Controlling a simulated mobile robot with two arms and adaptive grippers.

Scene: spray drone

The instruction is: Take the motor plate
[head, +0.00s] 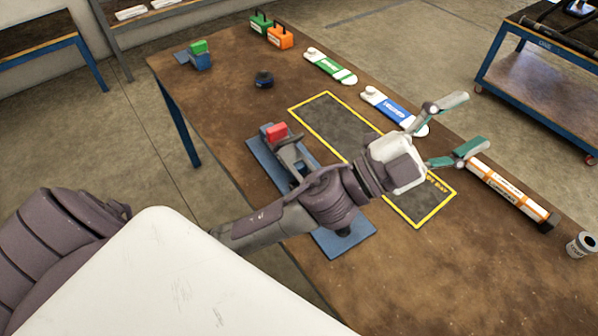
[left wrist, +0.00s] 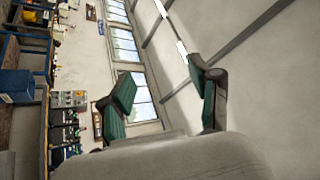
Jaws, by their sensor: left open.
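I cannot tell for sure which thing is the motor plate. Two flat labelled pieces lie along the table's far right edge: a green-and-white one (head: 330,66) and a blue-and-white one (head: 388,106). Their lettering is too small to read. My left gripper (head: 462,122) is open and empty, raised near the right table edge, to the right of the blue-and-white piece, its fingers pointing right. My right gripper is not in view.
My left arm hides part of a blue base (head: 345,242) with a red-topped fixture (head: 277,132) and a yellow-bordered mat (head: 335,120). Green (head: 261,22) and orange (head: 281,38) cases stand at the back.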

